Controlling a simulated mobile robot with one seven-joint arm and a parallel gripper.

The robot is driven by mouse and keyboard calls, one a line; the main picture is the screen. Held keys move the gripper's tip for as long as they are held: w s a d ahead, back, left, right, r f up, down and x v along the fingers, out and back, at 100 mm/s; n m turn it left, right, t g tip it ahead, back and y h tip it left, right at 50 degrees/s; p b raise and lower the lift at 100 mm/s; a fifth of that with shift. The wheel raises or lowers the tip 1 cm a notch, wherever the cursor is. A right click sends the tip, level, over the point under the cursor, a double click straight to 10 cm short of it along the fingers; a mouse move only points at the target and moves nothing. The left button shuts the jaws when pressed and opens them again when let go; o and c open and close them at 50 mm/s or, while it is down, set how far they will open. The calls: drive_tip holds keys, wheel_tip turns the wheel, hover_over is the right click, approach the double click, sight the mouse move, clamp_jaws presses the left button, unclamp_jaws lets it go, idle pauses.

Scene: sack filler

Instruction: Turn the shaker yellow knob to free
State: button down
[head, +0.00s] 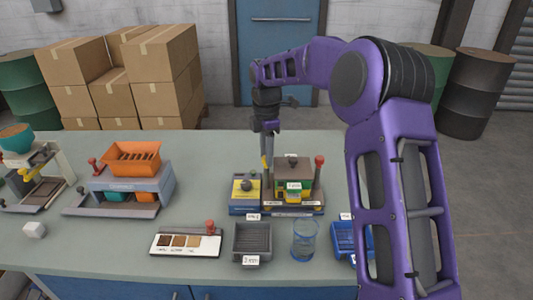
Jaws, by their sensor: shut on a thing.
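The shaker (293,208) stands on the table right of centre, with a dark and yellow sieve box on top and a red-knobbed lever at its right. A small yellow part, which looks like the yellow knob (264,162), shows at the shaker's back left corner. My gripper (267,155) points down there from behind and is shut on it. The fingers and arm cover part of the knob, so I cannot tell which way it is turned. Any marking for free is too small to read.
A blue and yellow box with a dark knob (246,186) stands left of the shaker. In front are a grey tray (252,240), a clear beaker (304,240), a blue tray (345,238) and a sample card (187,245). An orange hopper (132,158) stands further left.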

drive_tip(key=shift+n, duration=2)
drive_tip(key=c, duration=0.6)
unclamp_jaws()
drive_tip(key=shift+r, duration=0.1)
wheel_tip(320, 180, up, 17)
drive_tip(key=shift+r, duration=0.15)
